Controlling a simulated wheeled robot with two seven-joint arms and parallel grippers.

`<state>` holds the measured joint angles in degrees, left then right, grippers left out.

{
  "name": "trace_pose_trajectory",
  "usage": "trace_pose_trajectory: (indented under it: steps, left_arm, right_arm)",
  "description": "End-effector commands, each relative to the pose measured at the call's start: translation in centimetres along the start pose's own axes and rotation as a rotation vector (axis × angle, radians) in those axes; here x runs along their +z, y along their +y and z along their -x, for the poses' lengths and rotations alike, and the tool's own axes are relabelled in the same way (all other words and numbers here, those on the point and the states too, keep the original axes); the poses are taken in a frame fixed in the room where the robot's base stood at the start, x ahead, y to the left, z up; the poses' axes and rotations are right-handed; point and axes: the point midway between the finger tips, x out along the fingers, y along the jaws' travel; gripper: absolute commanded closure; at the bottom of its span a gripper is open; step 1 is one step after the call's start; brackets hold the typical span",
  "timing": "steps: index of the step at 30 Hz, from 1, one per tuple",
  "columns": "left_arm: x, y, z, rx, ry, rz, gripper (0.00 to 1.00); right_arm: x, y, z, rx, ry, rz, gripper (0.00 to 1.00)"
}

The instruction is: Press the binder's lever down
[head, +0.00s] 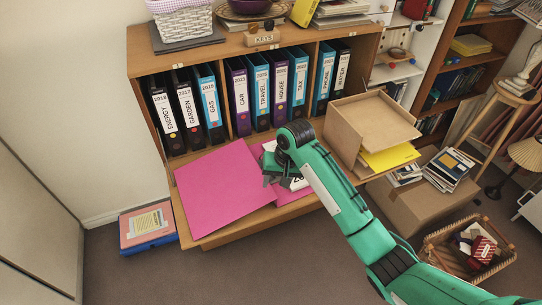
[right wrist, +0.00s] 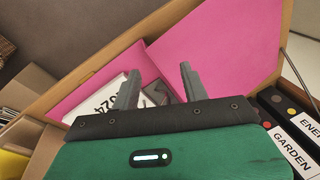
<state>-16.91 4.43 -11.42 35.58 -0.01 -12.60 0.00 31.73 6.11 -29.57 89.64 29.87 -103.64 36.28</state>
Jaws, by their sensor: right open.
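A pink binder (head: 225,190) lies open and flat on the lowered desk board of the bureau. Its other pink part (head: 290,196) shows beside and behind my right gripper. In the right wrist view the pink binder (right wrist: 222,48) spreads beyond the fingers, with a white label (right wrist: 103,98) marked with large digits left of them. My right gripper (head: 277,182) is over the binder's middle, open, with its fingers (right wrist: 158,82) apart. A dark metal piece (right wrist: 157,93) shows between the fingers; I cannot tell whether it is the lever or whether I touch it. My left gripper is out of view.
Several upright binders (head: 240,97) fill the bureau's compartments behind. A wicker basket (head: 467,247) is at lower right.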

Motion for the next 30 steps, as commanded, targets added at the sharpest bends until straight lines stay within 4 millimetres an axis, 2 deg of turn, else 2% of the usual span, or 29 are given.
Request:
trace_pose_trajectory:
  steps: [1,9,13,17,20,23,26,30]
  left_arm:
    - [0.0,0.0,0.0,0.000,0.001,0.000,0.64]
    - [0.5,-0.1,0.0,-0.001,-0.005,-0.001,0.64]
    - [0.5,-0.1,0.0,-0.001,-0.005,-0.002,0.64]
    - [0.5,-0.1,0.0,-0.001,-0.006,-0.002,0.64]
    - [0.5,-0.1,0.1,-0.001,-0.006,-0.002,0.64]
    - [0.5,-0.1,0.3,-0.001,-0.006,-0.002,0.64]
    - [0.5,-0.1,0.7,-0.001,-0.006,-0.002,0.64]
    - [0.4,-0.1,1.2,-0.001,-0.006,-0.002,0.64]
  right_arm:
    - [-1.7,-0.5,1.2,0.014,-0.001,-0.014,0.55]
    - [-8.3,-2.0,7.3,0.089,-0.029,-0.134,0.55]
    - [-10.3,-2.3,9.9,0.117,-0.034,-0.187,0.55]
    - [-11.4,-2.4,11.5,0.133,-0.036,-0.220,0.55]
    - [-11.7,-2.4,11.7,0.137,-0.038,-0.230,0.55]
    - [-11.6,-2.3,11.0,0.138,-0.040,-0.232,0.55]
    - [-11.5,-2.1,9.6,0.139,-0.041,-0.232,0.55]
    - [-11.3,-1.7,6.8,0.139,-0.041,-0.232,0.55]
